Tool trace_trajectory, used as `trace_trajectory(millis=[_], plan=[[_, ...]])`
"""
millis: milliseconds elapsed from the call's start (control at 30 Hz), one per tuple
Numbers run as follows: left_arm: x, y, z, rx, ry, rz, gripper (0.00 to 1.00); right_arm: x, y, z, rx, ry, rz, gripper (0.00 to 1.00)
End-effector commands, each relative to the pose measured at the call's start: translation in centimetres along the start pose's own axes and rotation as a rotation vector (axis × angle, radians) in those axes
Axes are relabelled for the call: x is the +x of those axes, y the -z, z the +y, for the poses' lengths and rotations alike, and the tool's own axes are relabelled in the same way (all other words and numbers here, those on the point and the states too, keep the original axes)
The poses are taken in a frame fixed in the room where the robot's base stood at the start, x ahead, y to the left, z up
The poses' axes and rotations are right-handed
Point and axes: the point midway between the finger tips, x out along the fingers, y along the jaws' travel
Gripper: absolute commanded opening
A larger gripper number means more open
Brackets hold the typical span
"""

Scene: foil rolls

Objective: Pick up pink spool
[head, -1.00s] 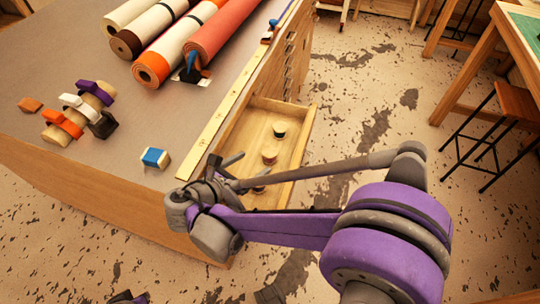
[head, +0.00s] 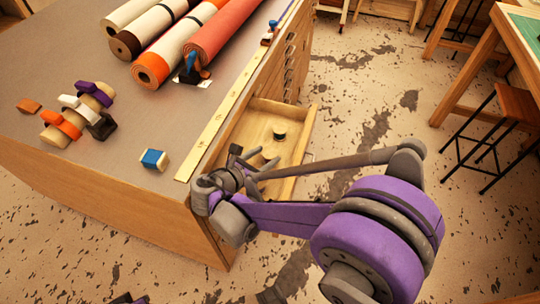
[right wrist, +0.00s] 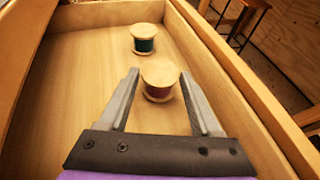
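The pink spool (right wrist: 158,83) looks dark pink with a pale wooden top. It stands upright in the open drawer, between the fingertips of my right gripper (right wrist: 160,90) in the right wrist view. The fingers are open, with a gap on each side of it. A teal spool (right wrist: 144,40) stands beyond it, and also shows in the head view (head: 280,131). In the head view my right gripper (head: 255,160) reaches into the drawer and partly hides its contents. Only a small dark and purple part, perhaps my left gripper (head: 128,298), shows at the bottom edge.
The drawer (head: 302,135) has raised walls close around the gripper. A stool (head: 515,100) stands at the right.

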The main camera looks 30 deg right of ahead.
Motion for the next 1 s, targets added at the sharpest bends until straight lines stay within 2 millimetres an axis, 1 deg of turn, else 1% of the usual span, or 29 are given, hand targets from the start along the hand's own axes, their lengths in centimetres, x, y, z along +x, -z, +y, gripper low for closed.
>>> trace_trajectory(millis=[33, 167, 200, 267, 300, 333, 533, 633, 767, 900, 1000], plan=[[0.0, 0.0, 0.0, 0.000, 0.000, 0.000, 0.00, 0.0, 0.0, 0.0, 0.000, 0.000, 0.000, 0.54], [0.0, 0.0, 0.0, 0.000, 0.000, 0.000, 0.00, 0.0, 0.0, 0.0, 0.000, 0.000, 0.000, 0.30], [0.0, 0.0, 0.0, 0.000, 0.000, 0.000, 0.00, 0.0, 0.0, 0.0, 0.000, 0.000, 0.000, 0.23], [0.0, 0.0, 0.0, 0.000, 0.000, 0.000, 0.00, 0.0, 0.0, 0.0, 0.000, 0.000, 0.000, 0.12], [0.0, 0.0, 0.0, 0.000, 0.000, 0.000, 0.00, 0.0, 0.0, 0.0, 0.000, 0.000, 0.000, 0.05], [0.0, 0.0, 0.0, 0.000, 0.000, 0.000, 0.00, 0.0, 0.0, 0.0, 0.000, 0.000, 0.000, 0.03], [0.0, 0.0, 0.0, 0.000, 0.000, 0.000, 0.00, -0.1, -0.1, 0.0, 0.000, 0.000, 0.000, 0.03], [-0.2, 0.1, 0.0, 0.000, 0.000, 0.001, 0.00, -0.3, -0.7, 0.0, 0.000, 0.000, 0.000, 0.03], [-0.8, 0.4, 0.0, 0.000, 0.000, 0.003, 0.00, -1.2, -2.8, -0.1, 0.001, -0.001, 0.000, 0.03], [-1.4, 0.7, 0.0, 0.000, 0.000, 0.005, 0.00, -2.3, -5.6, 0.0, 0.000, 0.000, 0.000, 0.03], [-1.7, 0.9, 0.0, 0.000, 0.000, 0.006, 0.00, -3.0, -7.2, 0.0, 0.000, 0.000, 0.000, 0.03]])
